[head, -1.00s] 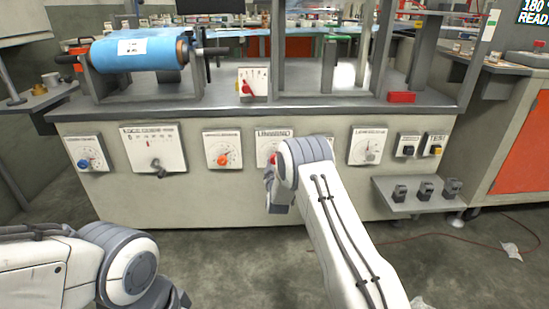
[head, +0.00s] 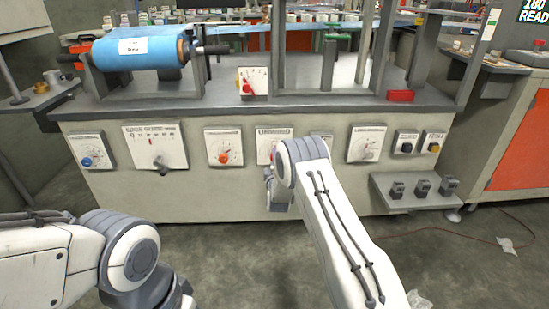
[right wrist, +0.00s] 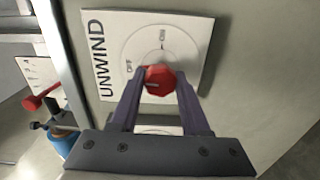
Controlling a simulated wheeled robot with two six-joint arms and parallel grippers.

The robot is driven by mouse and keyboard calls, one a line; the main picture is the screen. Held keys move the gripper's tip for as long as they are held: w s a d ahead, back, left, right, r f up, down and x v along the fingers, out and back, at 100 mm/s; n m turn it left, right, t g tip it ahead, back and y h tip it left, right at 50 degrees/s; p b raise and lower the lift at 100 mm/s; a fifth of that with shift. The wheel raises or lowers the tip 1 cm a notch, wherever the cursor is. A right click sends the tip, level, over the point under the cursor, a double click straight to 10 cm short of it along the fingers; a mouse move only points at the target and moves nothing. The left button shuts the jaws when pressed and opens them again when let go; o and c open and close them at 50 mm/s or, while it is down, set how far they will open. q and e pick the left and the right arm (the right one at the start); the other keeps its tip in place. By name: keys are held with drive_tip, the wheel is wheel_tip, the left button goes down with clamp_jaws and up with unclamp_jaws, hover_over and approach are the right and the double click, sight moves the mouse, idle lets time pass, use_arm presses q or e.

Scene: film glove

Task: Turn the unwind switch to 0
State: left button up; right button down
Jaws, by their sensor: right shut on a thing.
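The unwind switch is a white square panel marked UNWIND (right wrist: 186,50) with a round dial and a red knob (right wrist: 158,84). Two small dial labels look like OFF and ON; the knob's exact setting is hard to read. My right gripper (right wrist: 160,92) is shut on the red knob, one finger on each side. In the head view the panel (head: 263,141) is partly hidden behind my right arm, and the knob and fingertips cannot be made out clearly. My left arm shows at the lower left, but its gripper is out of view.
Beside it on the machine front are a panel with an orange knob (head: 223,147), a lever panel (head: 156,148) and a dial panel (head: 366,144). A small shelf (head: 425,196) juts out at the right. A blue roll (head: 138,48) lies on top.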

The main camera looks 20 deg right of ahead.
drive_tip(key=shift+f+n, duration=0.1)
drive_tip(key=shift+n, duration=0.2)
drive_tip(key=shift+c, duration=1.9)
unclamp_jaws()
drive_tip(key=p+v, duration=0.3)
drive_tip(key=v, duration=0.7)
drive_tip(key=shift+s+p, duration=0.3)
drive_tip(key=shift+p, duration=0.05)
drive_tip(key=shift+a, duration=0.1)
